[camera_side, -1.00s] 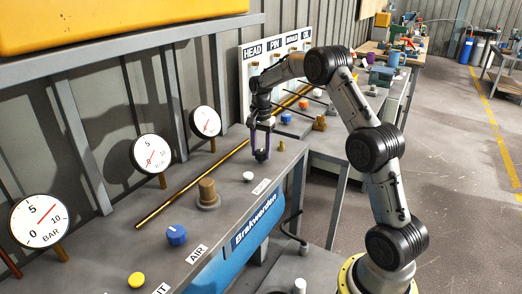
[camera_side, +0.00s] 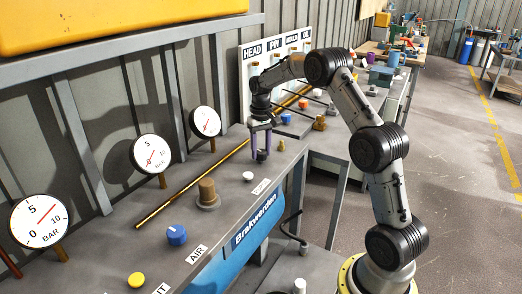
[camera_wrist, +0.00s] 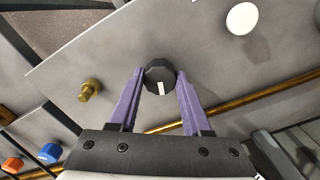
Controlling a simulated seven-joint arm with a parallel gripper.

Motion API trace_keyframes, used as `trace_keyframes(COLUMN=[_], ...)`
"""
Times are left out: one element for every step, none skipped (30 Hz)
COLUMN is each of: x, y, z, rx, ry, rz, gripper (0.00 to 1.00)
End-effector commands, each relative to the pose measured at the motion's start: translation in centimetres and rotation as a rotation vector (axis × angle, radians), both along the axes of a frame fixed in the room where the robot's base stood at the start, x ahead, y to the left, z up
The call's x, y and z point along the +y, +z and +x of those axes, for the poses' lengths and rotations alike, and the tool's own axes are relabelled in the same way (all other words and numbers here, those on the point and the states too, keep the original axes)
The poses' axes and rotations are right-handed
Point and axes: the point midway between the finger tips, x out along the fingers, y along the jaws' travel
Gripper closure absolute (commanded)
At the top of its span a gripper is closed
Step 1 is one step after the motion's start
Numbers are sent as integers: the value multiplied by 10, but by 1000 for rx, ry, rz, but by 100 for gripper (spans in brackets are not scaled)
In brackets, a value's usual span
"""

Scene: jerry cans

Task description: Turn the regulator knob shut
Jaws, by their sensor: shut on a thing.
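The black knob (camera_wrist: 160,74) is a faceted regulator knob with a white pointer mark, which points toward the gripper body in the wrist view. My gripper (camera_wrist: 158,88) has its two purple fingers on either side of the knob, shut on it. In the side view my gripper (camera_side: 262,156) points down at the far end of the grey bench top (camera_side: 225,215), with the dark knob (camera_side: 262,157) mostly hidden between the fingertips.
A white button (camera_side: 248,176) and a small brass fitting (camera_side: 281,145) stand close to the gripper. A long brass pipe (camera_side: 185,190) runs behind it.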

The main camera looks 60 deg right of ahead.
Motion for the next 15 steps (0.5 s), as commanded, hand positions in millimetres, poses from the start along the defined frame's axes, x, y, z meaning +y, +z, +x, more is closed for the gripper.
trace_keyframes(x=[-1, -1, -1, -1, -1, -1, -1, -1, -1, -1, -1, -1, -1, -1, -1], y=[1, 1, 1, 1, 1, 1, 1, 1, 1, 1, 1, 1, 1, 1, 1], z=[0, 0, 0, 0, 0, 0, 0, 0, 0, 0, 0, 0, 0, 0, 0], rx=[-3, -3, -3, -3, -3, -2, -2, -2, -2, -1, -1, -1, -2, -2, -2], ry=[38, 60, 89, 109, 129, 154, 170, 187, 205, 219, 231, 246, 255, 264, 274], rz=[-2, -2, -2, -1, -1, -2, -2, -2, -2, -2, -2, -2, -2, -2, -2], gripper=[100, 100, 100, 100, 100, 100, 100, 100, 100, 100, 100, 100, 100, 100, 100])
